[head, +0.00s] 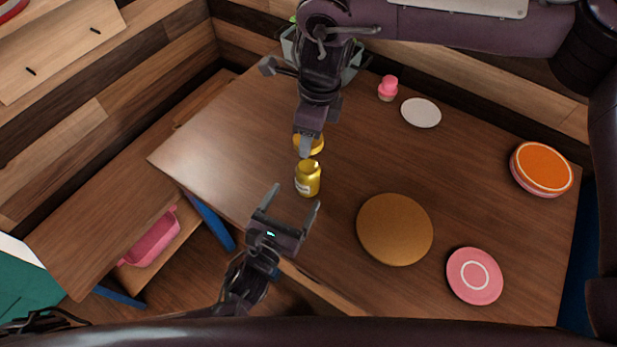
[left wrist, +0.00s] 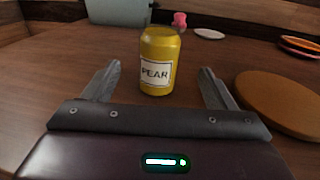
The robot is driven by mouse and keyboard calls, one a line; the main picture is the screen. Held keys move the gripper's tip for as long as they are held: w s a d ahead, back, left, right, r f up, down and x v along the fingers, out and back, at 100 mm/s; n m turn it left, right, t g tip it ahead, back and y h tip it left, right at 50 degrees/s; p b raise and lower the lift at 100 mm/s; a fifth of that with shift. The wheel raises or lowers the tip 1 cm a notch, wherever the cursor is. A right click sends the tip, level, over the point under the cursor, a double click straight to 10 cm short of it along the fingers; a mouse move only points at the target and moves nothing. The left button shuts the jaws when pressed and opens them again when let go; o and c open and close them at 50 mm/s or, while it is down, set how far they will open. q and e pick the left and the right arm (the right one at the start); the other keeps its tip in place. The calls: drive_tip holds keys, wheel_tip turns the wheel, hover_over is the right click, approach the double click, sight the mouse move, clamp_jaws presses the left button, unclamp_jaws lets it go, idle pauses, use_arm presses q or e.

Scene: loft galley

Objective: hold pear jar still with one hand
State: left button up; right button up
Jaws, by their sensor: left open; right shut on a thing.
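The pear jar (head: 307,180) is yellow and stands upright on the table. In the left wrist view the jar (left wrist: 157,50) faces me with a white label reading PEAR. My left gripper (head: 297,196) is open, its fingers pointing at the jar, which stands at or just beyond the fingertips; neither finger visibly touches it. My right gripper (head: 305,148) comes down from above, just behind the jar in the head view. It is shut on a round yellow-orange lid-like piece (head: 316,146), partly hidden by its fingers. The right gripper does not show in the left wrist view.
A round brown board (head: 394,230) lies right of the jar, with a pink plate (head: 474,276) beyond it. An orange dish (head: 541,168) is far right. A pink cupcake-like item (head: 388,88) and white plate (head: 421,113) stand at the back. The table left of the jar is clear.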

use_arm(q)
drive_tip(key=x, duration=1)
drive_tip(key=shift+w, duration=0.15)
drive_tip(key=c, duration=1.5)
use_arm(e)
hover_over(309, 164)
drive_tip(key=shift+f, duration=2.5)
